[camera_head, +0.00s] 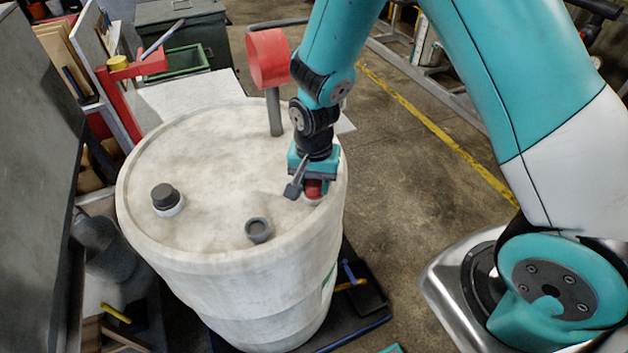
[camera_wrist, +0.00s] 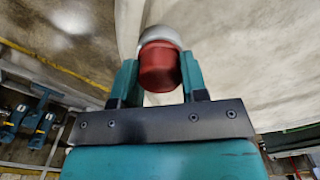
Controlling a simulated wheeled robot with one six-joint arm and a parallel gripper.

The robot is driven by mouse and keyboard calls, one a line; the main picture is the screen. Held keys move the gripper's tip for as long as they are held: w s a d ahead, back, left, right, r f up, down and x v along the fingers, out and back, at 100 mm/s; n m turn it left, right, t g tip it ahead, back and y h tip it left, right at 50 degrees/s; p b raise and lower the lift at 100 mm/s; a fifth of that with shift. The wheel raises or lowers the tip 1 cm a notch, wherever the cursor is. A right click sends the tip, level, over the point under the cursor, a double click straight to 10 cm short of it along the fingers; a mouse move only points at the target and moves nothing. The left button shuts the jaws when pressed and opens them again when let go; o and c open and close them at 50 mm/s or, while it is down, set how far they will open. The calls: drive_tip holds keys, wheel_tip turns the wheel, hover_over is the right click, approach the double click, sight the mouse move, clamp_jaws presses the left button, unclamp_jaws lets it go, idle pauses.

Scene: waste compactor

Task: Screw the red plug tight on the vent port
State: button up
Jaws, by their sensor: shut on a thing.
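The red plug (camera_head: 314,188) is at the right edge of the white drum's top (camera_head: 220,185). It sits on a pale round port collar (camera_head: 312,199), mostly hidden by my gripper in the head view. My gripper (camera_head: 305,189) points down over it. In the wrist view my gripper (camera_wrist: 159,78) has a finger on each side of the red plug (camera_wrist: 159,66) and is shut on it. A whitish collar (camera_wrist: 160,36) shows right behind the plug. I cannot tell how tightly the plug is seated.
A dark cap (camera_head: 165,196) and an open grey port ring (camera_head: 258,230) are on the drum top. A red round piece on a grey post (camera_head: 268,60) stands at the drum's far edge, close to my arm. Open floor (camera_head: 400,150) lies to the right.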

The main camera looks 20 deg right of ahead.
drive_tip(key=m, duration=0.5)
idle(0.3)
drive_tip(key=m, duration=0.5)
drive_tip(key=o, duration=1.1)
drive_tip(key=shift+c, duration=0.2)
drive_tip(key=shift+c, duration=0.2)
